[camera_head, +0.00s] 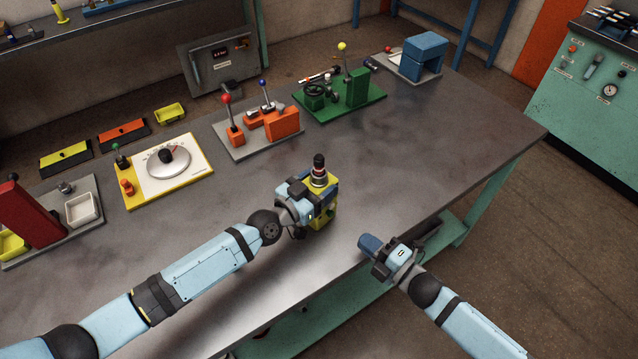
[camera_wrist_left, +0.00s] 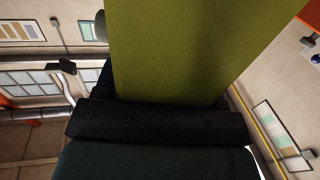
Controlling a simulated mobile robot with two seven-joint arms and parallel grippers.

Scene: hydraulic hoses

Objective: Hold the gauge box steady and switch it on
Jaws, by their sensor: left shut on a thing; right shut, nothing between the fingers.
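The gauge box (camera_head: 321,217), a small yellow-green box with a dark knob-like top piece (camera_head: 319,166), stands upright near the middle of the workbench. My left gripper (camera_head: 307,196) is shut on it from the left, and its fingers hide part of the sides. In the left wrist view a flat olive-yellow face of the box (camera_wrist_left: 195,50) rises close behind the dark gripper body. My right gripper (camera_head: 370,246) is shut and empty, to the lower right of the box and apart from it, near the bench's front edge. I cannot make out a switch or gauge face.
The grey workbench (camera_head: 440,140) is clear to the right of the box. Along its back stand a yellow dial panel (camera_head: 190,185), a grey board with red and blue levers (camera_head: 225,150), a green handwheel fixture (camera_head: 350,100) and a blue block (camera_head: 425,50).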

